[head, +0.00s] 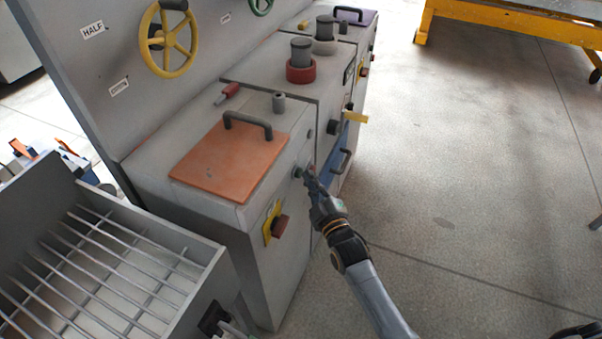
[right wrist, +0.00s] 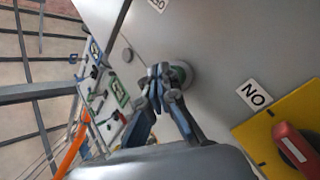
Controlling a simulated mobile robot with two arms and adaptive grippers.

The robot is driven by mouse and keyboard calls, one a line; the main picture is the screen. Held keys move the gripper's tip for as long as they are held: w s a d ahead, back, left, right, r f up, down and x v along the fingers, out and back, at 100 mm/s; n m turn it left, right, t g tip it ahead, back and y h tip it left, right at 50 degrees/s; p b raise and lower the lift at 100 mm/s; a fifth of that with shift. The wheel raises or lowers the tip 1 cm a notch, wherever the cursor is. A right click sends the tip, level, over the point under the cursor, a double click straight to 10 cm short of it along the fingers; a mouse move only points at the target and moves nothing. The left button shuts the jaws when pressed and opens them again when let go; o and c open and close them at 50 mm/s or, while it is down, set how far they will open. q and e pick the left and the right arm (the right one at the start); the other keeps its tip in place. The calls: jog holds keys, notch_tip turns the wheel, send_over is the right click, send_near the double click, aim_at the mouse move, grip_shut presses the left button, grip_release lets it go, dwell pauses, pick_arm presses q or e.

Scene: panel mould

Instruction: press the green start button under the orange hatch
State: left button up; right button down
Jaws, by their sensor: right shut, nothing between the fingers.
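The orange hatch (head: 225,162) lies flat on top of the near grey cabinet, with a dark bar handle at its back edge. Below it on the cabinet's front face, a small round button (head: 297,172) with a greenish tint shows beside my right gripper (head: 308,177). In the right wrist view the button (right wrist: 183,72) shows a pale ring with some green, partly hidden behind the fingertips. My right gripper (right wrist: 162,76) is shut and empty, with its tips at or very near the button. I cannot tell whether they touch it.
A yellow plate with a red switch (head: 279,226) sits lower on the same face; a "NO" label (right wrist: 254,95) is near it. A blue panel with a dark handle (head: 346,160) is to the right. A grey slatted bin (head: 205,290) stands at left. Open floor lies right.

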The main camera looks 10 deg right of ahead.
jog(key=shift+w+a+r, duration=0.1)
jog(key=shift+w+a, duration=0.15)
jog(key=shift+a, duration=0.1)
dwell(0.3)
jog(key=shift+s+d, duration=0.1)
jog(key=shift+d, duration=0.05)
jog(key=shift+s+d+p, duration=0.35)
jog(key=shift+s+d, duration=0.05)
jog(key=shift+d, duration=0.2)
jog(key=s+d+p, duration=0.1)
jog(key=d, duration=0.1)
jog(key=s+d, duration=0.2)
jog(key=shift+d+p, duration=0.1)
jog(key=shift+p, duration=0.3)
jog(key=shift+w, duration=0.1)
dwell(0.8)
